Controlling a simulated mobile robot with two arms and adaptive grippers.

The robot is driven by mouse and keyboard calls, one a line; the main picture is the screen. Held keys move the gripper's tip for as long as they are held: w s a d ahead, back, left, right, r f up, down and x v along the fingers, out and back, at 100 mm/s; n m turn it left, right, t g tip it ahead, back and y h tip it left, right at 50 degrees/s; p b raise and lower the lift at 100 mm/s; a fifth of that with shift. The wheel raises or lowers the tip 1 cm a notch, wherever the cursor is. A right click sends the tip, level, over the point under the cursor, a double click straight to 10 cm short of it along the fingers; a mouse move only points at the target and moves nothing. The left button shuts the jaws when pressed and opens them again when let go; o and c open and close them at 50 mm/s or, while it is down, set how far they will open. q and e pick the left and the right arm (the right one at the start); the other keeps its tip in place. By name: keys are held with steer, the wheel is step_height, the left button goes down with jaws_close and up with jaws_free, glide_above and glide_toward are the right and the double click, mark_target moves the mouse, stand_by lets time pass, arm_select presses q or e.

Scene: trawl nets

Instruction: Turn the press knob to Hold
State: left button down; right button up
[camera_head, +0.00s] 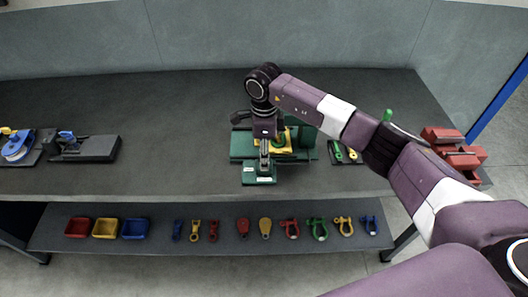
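A green press (242,147) with a yellow part (287,148) stands near the middle of the bench. At its front is a small green block (259,178) with white labels, too small to read. My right arm reaches in from the right, and its gripper (265,160) points down over this block. The gripper covers the spot where a knob might be, so I cannot make out the knob or its setting. I cannot tell whether the fingers are open, shut or touching anything. My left gripper is not in view.
Red blocks (455,146) sit at the bench's right end. A dark fixture (90,149) and a blue reel (16,146) are at the left. The lower shelf (60,214) holds coloured trays and several shackles and fittings. The bench between the dark fixture and the press is clear.

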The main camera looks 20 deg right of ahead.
steer(key=c, duration=1.2)
steer(key=shift+o, duration=0.2)
